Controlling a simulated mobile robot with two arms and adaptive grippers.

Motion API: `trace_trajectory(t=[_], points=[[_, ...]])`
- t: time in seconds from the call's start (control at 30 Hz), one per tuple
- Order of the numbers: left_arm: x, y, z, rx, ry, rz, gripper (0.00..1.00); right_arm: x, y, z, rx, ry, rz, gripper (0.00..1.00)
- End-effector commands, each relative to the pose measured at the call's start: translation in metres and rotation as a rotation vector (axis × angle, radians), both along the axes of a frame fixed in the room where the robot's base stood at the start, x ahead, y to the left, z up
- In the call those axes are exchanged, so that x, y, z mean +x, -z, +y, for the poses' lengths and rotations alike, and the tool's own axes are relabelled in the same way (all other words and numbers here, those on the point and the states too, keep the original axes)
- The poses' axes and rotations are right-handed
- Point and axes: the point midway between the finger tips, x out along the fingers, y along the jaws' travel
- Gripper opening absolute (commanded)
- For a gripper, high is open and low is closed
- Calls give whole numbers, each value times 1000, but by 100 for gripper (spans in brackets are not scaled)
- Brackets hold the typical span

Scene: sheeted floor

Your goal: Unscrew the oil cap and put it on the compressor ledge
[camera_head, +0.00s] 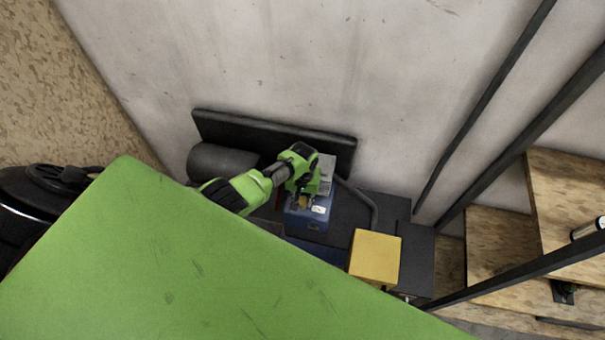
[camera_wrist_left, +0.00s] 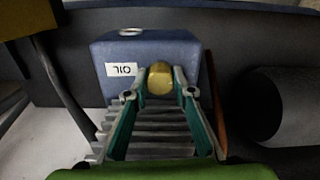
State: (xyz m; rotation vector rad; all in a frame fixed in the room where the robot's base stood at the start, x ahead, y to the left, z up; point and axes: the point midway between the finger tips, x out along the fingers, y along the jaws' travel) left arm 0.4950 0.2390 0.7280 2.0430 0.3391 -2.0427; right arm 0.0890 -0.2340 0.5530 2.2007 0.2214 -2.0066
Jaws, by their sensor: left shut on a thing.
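The oil cap (camera_wrist_left: 160,79) is a small brass-coloured round piece. My left gripper (camera_wrist_left: 160,84) is shut on it, with a fingertip on either side. Behind it stands the blue compressor block (camera_wrist_left: 185,58) with a white OIL label (camera_wrist_left: 122,70), which reads upside down. A pale metal ring (camera_wrist_left: 130,31) shows on the block's top. I cannot tell whether the cap touches the block. In the head view, my left gripper (camera_head: 303,201) reaches over the blue block (camera_head: 308,219), and the cap shows small and yellowish between the fingers. My right gripper is not in view.
A yellow box (camera_head: 375,257) stands right of the blue block. A dark flat surface (camera_head: 338,229) and a bent dark pipe (camera_head: 362,203) lie beside it. A dark cylinder (camera_head: 218,163) lies to the left. Wooden shelves with black posts (camera_head: 497,242) stand at right.

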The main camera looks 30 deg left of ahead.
Motion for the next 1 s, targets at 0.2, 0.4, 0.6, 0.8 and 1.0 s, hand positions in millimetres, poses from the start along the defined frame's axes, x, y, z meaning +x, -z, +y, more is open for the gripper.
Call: trace_trajectory(t=[0.2, 0.4, 0.6, 0.8, 1.0], points=[[-1, 1, 0, 0, -58, 0, 0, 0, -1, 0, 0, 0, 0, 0], [0, 1, 0, 0, -55, 0, 43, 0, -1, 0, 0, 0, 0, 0], [0, 1, 0, 0, -54, 0, 43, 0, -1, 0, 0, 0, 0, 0], [0, 0, 0, 0, -54, 0, 37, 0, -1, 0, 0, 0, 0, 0], [0, 0, 0, 1, -23, -1, 37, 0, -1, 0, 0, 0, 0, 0]])
